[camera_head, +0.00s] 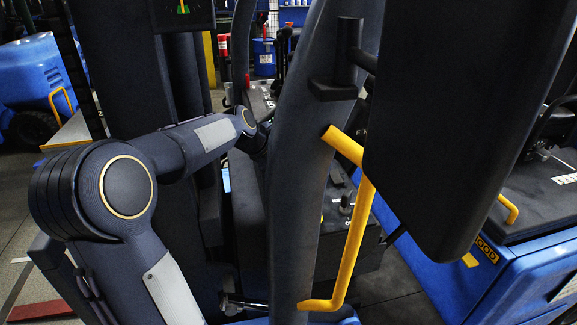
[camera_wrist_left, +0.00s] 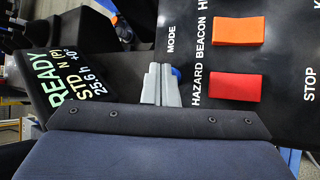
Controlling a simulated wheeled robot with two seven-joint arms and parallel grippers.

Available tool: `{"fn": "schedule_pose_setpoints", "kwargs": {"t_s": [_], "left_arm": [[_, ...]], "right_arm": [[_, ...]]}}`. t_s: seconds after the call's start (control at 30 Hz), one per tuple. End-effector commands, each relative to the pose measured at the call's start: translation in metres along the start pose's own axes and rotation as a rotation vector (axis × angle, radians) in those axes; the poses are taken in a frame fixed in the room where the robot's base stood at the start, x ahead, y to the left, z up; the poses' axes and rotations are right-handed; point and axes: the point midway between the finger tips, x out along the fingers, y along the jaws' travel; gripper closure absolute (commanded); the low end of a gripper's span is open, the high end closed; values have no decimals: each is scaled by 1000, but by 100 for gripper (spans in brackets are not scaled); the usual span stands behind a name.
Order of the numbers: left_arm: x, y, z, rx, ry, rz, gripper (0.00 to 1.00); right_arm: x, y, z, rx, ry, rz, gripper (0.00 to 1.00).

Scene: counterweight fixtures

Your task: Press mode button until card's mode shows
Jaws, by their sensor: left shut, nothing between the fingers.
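In the left wrist view my left gripper (camera_wrist_left: 160,68) is shut and empty, its grey fingertips over the dark panel just below the word MODE. A blue button (camera_wrist_left: 176,72) shows partly beside the fingertips; the rest is hidden behind them. I cannot tell whether they touch it. The display (camera_wrist_left: 70,78) at the left reads READY, STD, N (P), 25.6 h and +0°. In the head view my left arm reaches right, and its gripper is hidden behind the dark pillar. No mode card can be made out. My right gripper is in neither view.
An orange switch (camera_wrist_left: 238,31) and a red switch (camera_wrist_left: 234,87) sit right of the fingers, near labels BEACON and HAZARD. In the head view a dark pillar (camera_head: 300,200), a yellow handle (camera_head: 352,240) and a large dark panel (camera_head: 460,120) stand close to my arm.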

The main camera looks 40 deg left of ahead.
Motion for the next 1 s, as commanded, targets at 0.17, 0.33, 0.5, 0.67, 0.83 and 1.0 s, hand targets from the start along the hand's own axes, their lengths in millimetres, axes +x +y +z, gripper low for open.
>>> {"fn": "schedule_pose_setpoints", "kwargs": {"t_s": [0.17, 0.33, 0.5, 0.67, 0.83, 1.0], "left_arm": [[2, -2, -2, 0, 0, -2, 100], [4, -3, -3, 0, 1, -2, 100], [5, -4, -4, -1, 1, -2, 100], [7, -5, -5, -1, 1, -3, 100], [7, -5, -5, 0, 1, -3, 100], [6, -5, -5, 0, 1, -3, 100]], "right_arm": [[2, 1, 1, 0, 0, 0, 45], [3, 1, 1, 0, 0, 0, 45], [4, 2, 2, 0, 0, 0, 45], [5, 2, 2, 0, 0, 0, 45], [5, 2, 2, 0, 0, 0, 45], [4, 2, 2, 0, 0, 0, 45]]}}
